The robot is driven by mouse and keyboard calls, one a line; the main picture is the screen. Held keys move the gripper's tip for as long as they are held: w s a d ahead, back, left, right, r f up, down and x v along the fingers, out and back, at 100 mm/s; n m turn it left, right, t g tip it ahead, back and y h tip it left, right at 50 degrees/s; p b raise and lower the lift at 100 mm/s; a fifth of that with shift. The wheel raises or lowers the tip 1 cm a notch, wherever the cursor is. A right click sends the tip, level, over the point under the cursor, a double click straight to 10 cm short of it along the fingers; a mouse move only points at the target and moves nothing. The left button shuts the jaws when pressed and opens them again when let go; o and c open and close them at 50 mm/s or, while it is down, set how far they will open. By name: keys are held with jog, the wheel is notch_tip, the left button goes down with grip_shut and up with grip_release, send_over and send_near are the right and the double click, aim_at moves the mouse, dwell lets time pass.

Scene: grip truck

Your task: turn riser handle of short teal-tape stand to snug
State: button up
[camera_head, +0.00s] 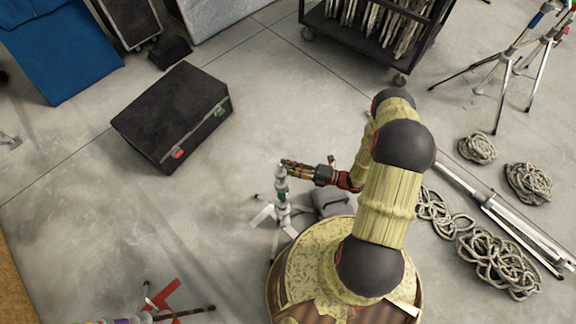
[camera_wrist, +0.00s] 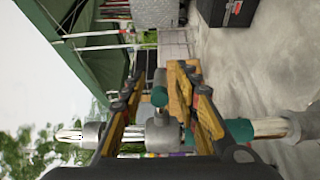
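The short stand (camera_head: 283,212) is upright in the head view, with a teal band below its grey upper part. In the wrist view it lies sideways across the picture, with teal tape (camera_wrist: 238,131) right of the fingers. A grey collar (camera_wrist: 161,136) with a teal-tipped riser handle (camera_wrist: 159,97) sits between my fingers. My gripper (camera_wrist: 160,78) is open, one finger on each side of the handle, with gaps showing beside the teal tip. In the head view my gripper (camera_head: 290,164) is at the stand's top from the right. Finger contact with the collar cannot be told.
A black case (camera_head: 170,115) lies on the floor to the left. A dark wheeled cart (camera_head: 375,35) stands at the back. A grey bag (camera_head: 331,203) lies beside the stand. Coiled ropes (camera_head: 500,262) and tripod stands (camera_head: 505,65) are at right. A red-legged stand (camera_head: 172,297) is at front left.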

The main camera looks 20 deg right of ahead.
jog(key=v, duration=1.2)
dwell(0.6)
